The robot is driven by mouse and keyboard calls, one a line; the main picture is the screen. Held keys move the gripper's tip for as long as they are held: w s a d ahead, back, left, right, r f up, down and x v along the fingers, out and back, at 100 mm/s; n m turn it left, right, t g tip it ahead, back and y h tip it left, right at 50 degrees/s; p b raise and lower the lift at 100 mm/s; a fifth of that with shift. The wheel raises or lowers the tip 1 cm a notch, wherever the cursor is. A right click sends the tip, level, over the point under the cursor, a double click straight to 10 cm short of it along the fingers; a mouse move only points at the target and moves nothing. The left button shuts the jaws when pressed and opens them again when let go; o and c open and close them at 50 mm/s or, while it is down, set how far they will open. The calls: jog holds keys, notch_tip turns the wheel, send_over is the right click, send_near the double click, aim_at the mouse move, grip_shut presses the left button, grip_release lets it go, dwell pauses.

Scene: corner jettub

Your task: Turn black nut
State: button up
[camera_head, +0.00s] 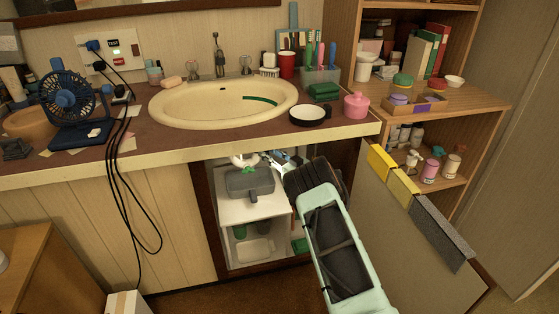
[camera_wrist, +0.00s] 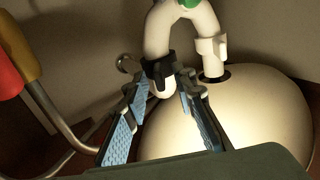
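The black nut (camera_wrist: 159,70) is a ring with lugs around the lower left leg of the white curved pipe (camera_wrist: 157,35) in the wrist view. My gripper (camera_wrist: 162,82) is open, with one blue-padded finger to the left of the pipe and one to the right. The fingertips are close to the nut; I cannot tell whether they touch it. In the head view my gripper (camera_head: 279,160) reaches into the open cabinet under the sink, beside the white pipe (camera_head: 243,160). The nut cannot be made out there.
A green fitting (camera_wrist: 188,4) sits higher on the pipe. Metal tubing (camera_wrist: 45,105) runs at the left. In the head view, a grey container (camera_head: 250,184) stands in the cabinet, and the counter edge (camera_head: 190,155) is above.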

jog(key=v, duration=1.1)
